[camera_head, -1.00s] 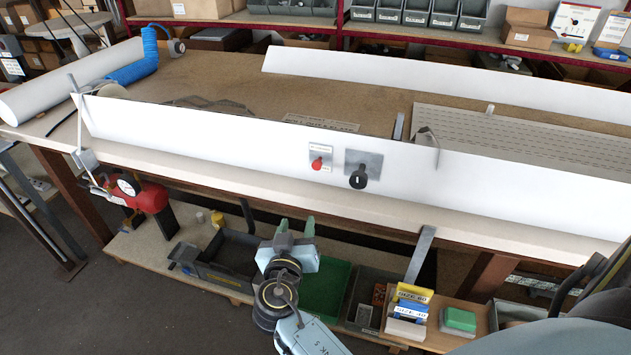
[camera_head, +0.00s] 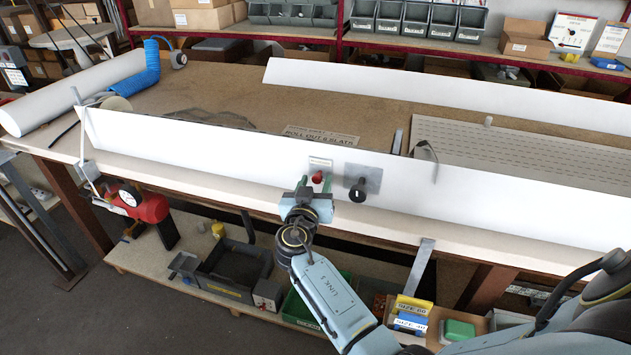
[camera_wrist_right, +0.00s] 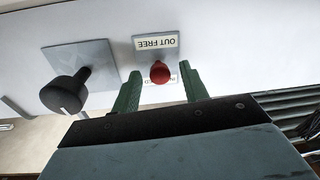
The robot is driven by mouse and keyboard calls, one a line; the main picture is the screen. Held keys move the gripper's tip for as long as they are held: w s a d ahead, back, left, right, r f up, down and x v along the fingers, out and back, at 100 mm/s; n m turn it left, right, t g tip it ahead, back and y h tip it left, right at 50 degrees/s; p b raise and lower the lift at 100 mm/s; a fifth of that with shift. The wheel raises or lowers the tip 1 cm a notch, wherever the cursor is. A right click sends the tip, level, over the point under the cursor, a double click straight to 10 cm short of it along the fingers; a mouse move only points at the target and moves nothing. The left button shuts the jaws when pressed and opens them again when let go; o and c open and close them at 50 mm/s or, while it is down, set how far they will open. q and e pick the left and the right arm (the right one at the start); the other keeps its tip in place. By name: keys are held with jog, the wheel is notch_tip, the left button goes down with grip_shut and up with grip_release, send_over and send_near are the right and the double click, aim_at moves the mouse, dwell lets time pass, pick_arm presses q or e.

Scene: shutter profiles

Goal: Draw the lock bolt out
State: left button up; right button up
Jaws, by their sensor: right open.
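The lock bolt shows as a red knob (camera_head: 317,177) on a small plate on the front of the long white profile (camera_head: 230,157). In the right wrist view the red knob (camera_wrist_right: 159,72) sits between the two green fingers, under a label reading "OUT FREE" upside down. My right gripper (camera_head: 315,182) is open, with its fingers on either side of the knob and no visible contact. In the right wrist view the gripper (camera_wrist_right: 158,88) shows a gap on each side of the knob. A second label behind the knob is partly hidden. My left gripper is not in view.
A black knob (camera_head: 358,190) on a grey plate is just right of the bolt and also shows in the wrist view (camera_wrist_right: 66,92). A red tool (camera_head: 150,206) hangs at the bench's left front. Bins and boxes stand on the lower shelf (camera_head: 150,262).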

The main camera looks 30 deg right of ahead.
jog(key=shift+w+d, duration=0.2)
jog(key=shift+d, duration=0.05)
grip_shut()
